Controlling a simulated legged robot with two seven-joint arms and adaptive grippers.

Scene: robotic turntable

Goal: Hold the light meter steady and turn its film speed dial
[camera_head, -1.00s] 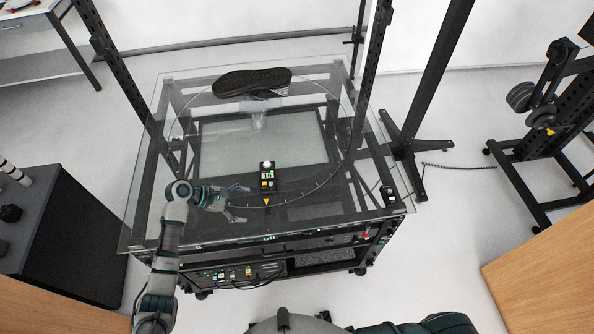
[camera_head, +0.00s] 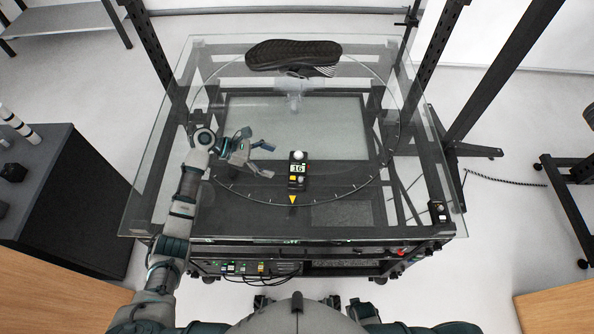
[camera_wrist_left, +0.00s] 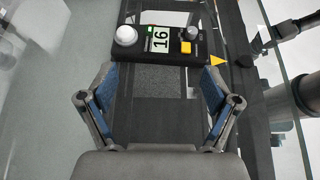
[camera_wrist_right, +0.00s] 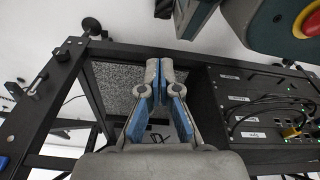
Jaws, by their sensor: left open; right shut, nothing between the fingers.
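In the left wrist view the meter (camera_wrist_left: 160,42) lies ahead of the spread fingers (camera_wrist_left: 160,90), with no contact visible. My right gripper (camera_wrist_right: 160,75) is shut and empty in the right wrist view, in front of the stand's frame. It is not seen in the head view.
A yellow triangle marker (camera_head: 292,199) lies just in front of the meter. A small control box (camera_head: 438,212) sits at the right front corner.

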